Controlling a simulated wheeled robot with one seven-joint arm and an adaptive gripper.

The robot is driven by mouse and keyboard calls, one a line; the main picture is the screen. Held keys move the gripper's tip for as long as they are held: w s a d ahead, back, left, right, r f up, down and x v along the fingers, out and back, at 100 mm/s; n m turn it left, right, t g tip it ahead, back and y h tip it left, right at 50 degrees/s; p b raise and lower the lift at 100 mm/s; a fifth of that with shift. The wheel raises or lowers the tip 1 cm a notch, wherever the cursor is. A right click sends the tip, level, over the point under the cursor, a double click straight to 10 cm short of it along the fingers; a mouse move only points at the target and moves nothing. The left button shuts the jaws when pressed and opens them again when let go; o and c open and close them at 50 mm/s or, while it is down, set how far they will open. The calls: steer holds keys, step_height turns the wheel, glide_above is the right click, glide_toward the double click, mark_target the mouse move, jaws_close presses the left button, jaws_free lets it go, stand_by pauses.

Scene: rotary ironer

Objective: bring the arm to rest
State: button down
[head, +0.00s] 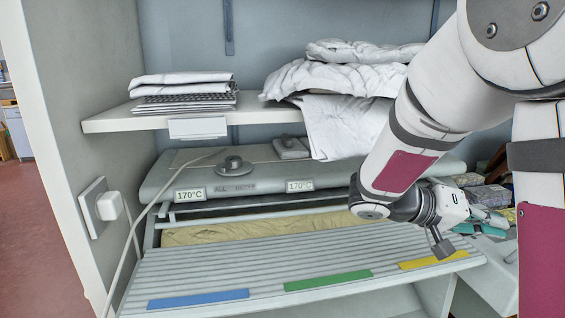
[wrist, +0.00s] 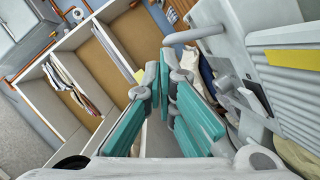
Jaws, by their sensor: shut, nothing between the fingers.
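My arm comes in from the right in the head view and is bent downward. My gripper (head: 488,222) is at the right end of the rotary ironer (head: 230,265), beyond the yellow strip, and points away to the right. In the wrist view the teal fingers of my gripper (wrist: 162,80) are together at the tips, shut with nothing between them. The ironer's grey slatted front board shows at the right of the wrist view. My forearm hides part of the ironer's right side in the head view.
A shelf (head: 105,122) above the ironer holds folded linen (head: 180,80) and a heap of white bedding (head: 335,75). A plug (head: 109,205) with a cable is on the left wall. Folded cloths (head: 490,196) lie behind my gripper. Open shelving (wrist: 85,60) shows in the wrist view.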

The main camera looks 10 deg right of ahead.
steer(key=s+a+f+n+t+y, duration=0.2)
steer(key=s+a+n+y, duration=0.2)
steer(key=s+a+y, duration=0.55)
steer(key=s+a+f+n+t+y, duration=0.2)
steer(key=s+a+n+y, duration=0.3)
steer(key=s+a, duration=0.8)
step_height(320, 180, up, 18)
steer(key=t+p, duration=0.2)
steer(key=p, duration=1.4)
steer(key=shift+w+a+r+m+t+y+p, duration=0.2)
steer(key=shift+w+r+m+t+y+p, duration=0.1)
steer(key=shift+t+y+p, duration=0.1)
